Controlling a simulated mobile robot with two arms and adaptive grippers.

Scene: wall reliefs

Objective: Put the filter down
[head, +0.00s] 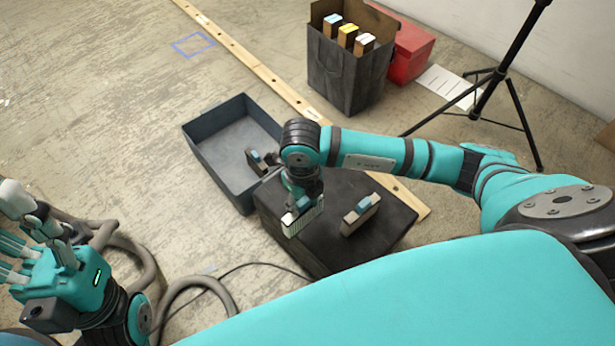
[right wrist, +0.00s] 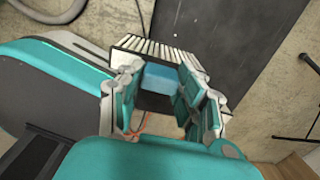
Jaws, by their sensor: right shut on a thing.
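My right gripper (head: 299,188) is shut on a filter (head: 302,220), a block with white pleats, a dark frame and a blue grip. It is held at the near left edge of a dark box (head: 335,205); whether it touches the box is not clear. In the right wrist view, my fingers (right wrist: 160,95) close on both sides of the blue grip, and the pleats of the filter (right wrist: 158,50) point away from me. My left gripper (head: 14,232) is open and empty at the far left, over the floor.
Another blue-topped block (head: 361,213) sits on the dark box. An open grey tray (head: 205,160) stands behind left, with a small dark piece (head: 262,161) at its right side. A dark bag (head: 345,80) holds several blocks beside a red box (head: 408,52). A tripod (head: 500,75) stands right.

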